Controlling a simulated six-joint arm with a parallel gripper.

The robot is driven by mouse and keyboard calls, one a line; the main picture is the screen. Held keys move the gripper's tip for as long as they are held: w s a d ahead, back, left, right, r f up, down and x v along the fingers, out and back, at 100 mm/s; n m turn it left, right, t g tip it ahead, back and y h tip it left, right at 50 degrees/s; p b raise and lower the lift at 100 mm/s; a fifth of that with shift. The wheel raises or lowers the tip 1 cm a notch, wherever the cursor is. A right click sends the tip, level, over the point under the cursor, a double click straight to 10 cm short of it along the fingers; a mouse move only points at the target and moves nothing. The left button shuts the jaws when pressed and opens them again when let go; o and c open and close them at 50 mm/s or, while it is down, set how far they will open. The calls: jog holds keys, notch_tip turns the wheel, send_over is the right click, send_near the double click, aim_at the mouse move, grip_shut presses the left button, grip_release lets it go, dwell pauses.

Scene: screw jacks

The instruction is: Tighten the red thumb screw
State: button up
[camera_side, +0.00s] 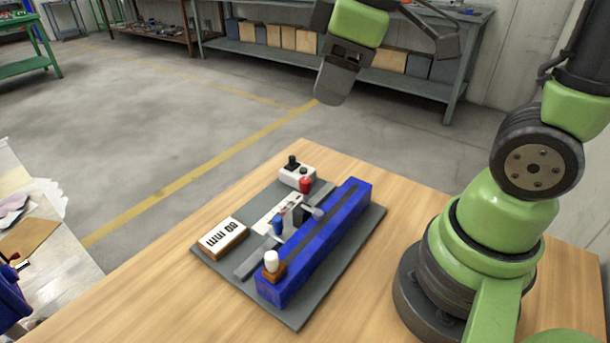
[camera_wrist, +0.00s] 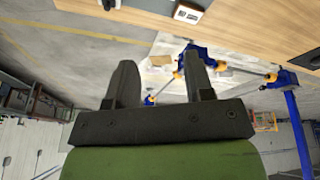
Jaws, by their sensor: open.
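The red thumb screw (camera_side: 305,185) stands upright at the far end of the fixture, beside a white block with a black knob (camera_side: 292,162). It is small, so how deep it sits cannot be told. A blue screw (camera_side: 277,226) and a white-topped screw (camera_side: 271,260) stand nearer the camera. My gripper (camera_side: 332,88) hangs high above and beyond the fixture, well apart from the red screw. In the wrist view my gripper (camera_wrist: 160,68) shows two spread fingers with nothing between them. The red screw does not show clearly there.
A long blue bar (camera_side: 318,245) lies along the right of the grey base plate (camera_side: 365,232). A block marked 80 mm (camera_side: 220,240) sits at the plate's left. The wooden table (camera_side: 130,300) is bare around the plate. A shelf bench (camera_side: 400,85) stands behind.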

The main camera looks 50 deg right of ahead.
aim_at(305, 180)
jog(key=w+f+n+g, duration=0.1)
jog(key=w+f+n, duration=0.1)
jog(key=f, duration=0.4)
jog(key=w+d+f+n+g, duration=0.1)
jog(key=w+f+n, duration=0.1)
jog(key=f+n, duration=0.2)
jog(key=w+f+n+g, duration=0.1)
jog(key=f+n, duration=0.2)
jog(key=f, duration=0.6)
jog(key=shift+w+d+f+h, duration=0.25)
jog(key=shift+w+d+h, duration=0.15)
jog(key=shift+c, duration=0.2)
grip_shut()
